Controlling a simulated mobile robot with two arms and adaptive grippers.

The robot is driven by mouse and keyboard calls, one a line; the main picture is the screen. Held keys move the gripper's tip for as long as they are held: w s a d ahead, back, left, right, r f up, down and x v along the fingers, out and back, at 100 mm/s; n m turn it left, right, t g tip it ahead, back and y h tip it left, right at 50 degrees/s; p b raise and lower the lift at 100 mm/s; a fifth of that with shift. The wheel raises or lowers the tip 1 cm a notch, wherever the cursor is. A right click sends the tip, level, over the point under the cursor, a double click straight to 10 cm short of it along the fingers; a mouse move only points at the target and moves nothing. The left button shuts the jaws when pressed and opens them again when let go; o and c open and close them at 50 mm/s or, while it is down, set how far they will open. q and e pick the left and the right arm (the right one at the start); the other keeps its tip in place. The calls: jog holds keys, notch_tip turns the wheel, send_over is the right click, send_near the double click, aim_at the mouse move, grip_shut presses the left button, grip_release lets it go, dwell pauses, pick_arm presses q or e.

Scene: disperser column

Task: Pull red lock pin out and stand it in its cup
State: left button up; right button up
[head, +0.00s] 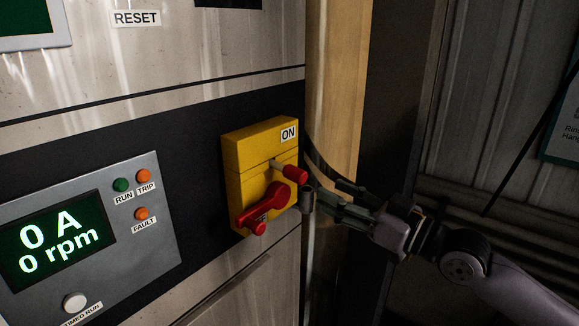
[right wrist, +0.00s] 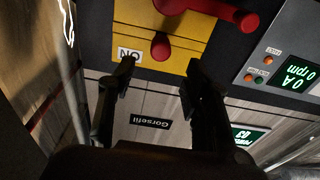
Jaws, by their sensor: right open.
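A yellow switch box (head: 240,152) marked ON is fixed to the dark panel. A red pin (head: 290,173), likely the lock pin, sticks out of its upper face. Below it is a red turning handle (head: 266,203). The right wrist view shows the pin's round red end (right wrist: 160,46) and part of the handle (right wrist: 222,10). My right gripper (head: 311,190) is open and empty at the box's right side. In the right wrist view its fingertips (right wrist: 160,67) are spread to either side of the pin's line, apart from it. No cup shows. My left gripper is not in view.
A grey display panel (head: 140,243) with lamps and a button is left of the box. A tan post (head: 336,85) and dark frame stand right of it. A RESET label (head: 136,18) is at the upper left.

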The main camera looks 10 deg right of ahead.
aim_at(304, 179)
jog(key=p+x, duration=0.3)
jog(key=x, duration=0.4)
jog(key=shift+r, duration=0.1)
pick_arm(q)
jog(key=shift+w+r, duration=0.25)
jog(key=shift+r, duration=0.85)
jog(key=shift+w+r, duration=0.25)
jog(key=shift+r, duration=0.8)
pick_arm(e)
jog(key=shift+w+a, duration=0.4)
jog(key=shift+w, duration=0.1)
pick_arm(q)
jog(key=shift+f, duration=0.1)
pick_arm(e)
grip_shut()
jog(key=shift+s, duration=0.1)
jog(key=shift+b+v, duration=0.7)
jog(key=shift+v, duration=1.4)
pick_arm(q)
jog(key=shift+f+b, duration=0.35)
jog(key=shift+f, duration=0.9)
pick_arm(e)
jog(key=shift+v, duration=0.85)
